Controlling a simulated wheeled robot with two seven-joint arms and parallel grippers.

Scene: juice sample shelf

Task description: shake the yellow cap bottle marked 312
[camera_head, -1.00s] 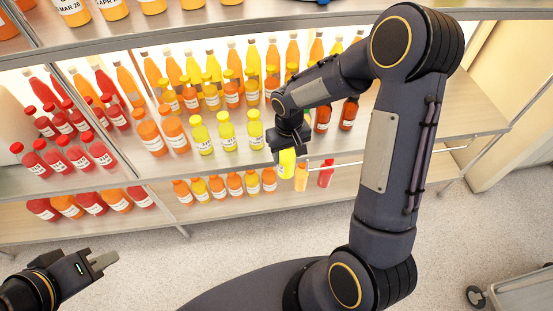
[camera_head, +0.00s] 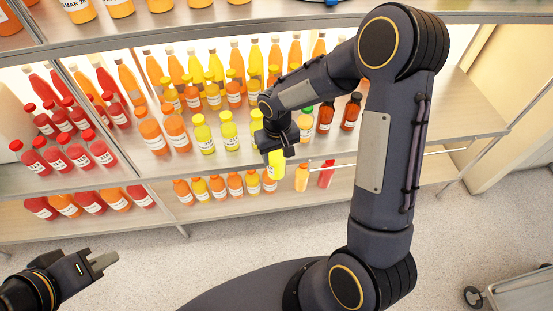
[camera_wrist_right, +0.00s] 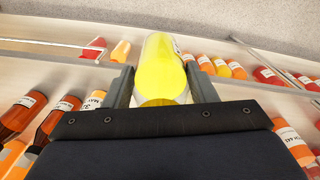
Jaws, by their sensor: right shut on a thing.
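My right gripper (camera_head: 275,150) is shut on a yellow bottle (camera_head: 277,164), held in front of the shelf edge, below the middle shelf's front row. The bottle's body hangs below the fingers, slightly tilted. In the right wrist view the bottle (camera_wrist_right: 160,62) sits between the two fingers of the gripper (camera_wrist_right: 160,88). Its cap is hidden and no number on it can be read. My left gripper (camera_head: 106,262) is low at the left over the floor, away from the shelf, holding nothing visible; its finger gap is unclear.
Yellow bottles (camera_head: 203,134) stand on the middle shelf (camera_head: 420,115), with orange ones left and dark ones (camera_head: 325,116) right. The lower shelf (camera_head: 345,180) holds orange bottles and a red one (camera_head: 326,174). A grey cart (camera_head: 520,292) stands at lower right. The floor in front is clear.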

